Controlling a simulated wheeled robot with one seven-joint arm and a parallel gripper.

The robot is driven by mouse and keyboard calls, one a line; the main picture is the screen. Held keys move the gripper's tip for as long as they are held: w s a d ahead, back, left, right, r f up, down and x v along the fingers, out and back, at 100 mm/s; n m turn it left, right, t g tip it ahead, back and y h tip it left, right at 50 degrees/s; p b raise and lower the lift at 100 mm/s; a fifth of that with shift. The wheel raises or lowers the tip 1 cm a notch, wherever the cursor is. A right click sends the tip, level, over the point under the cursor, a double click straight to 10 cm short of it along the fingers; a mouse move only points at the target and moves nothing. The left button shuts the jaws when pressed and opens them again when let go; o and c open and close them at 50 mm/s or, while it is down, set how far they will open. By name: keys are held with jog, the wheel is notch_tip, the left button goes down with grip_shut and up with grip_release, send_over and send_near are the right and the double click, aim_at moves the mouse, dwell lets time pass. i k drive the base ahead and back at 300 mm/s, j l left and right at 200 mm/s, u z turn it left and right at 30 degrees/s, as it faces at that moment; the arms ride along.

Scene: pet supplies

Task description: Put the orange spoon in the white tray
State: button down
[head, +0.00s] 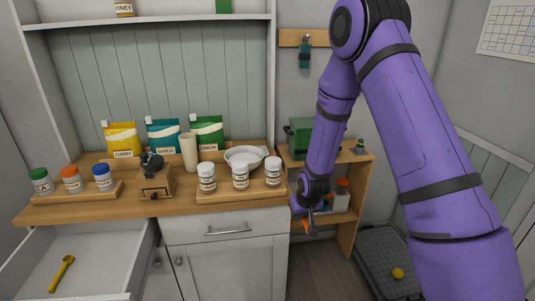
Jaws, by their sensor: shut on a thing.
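My gripper (309,222) hangs low beside the right end of the wooden counter, in front of the small wooden shelf. It is shut on a small orange piece (305,227), which looks like part of the orange spoon. Most of it is too small or hidden to make out. I cannot clearly pick out a white tray. A white open drawer (128,272) is at the lower left, with a yellow spoon-like thing (62,273) lying in it. A white shallow bowl (245,153) stands on the counter behind the white jars.
White-lidded jars (240,176), coloured-lidded jars (71,180), a dark grinder (154,178) and upright pouches (163,136) crowd the counter. The wooden shelf (352,223) stands close by my gripper. A grey pad (383,262) with a yellow ball (398,273) lies on the floor.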

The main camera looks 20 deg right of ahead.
aim_at(265, 155)
jog(key=i+z, duration=0.1)
jog(key=i, duration=0.45)
jog(key=i+j+z, duration=0.1)
jog(key=i, duration=0.4)
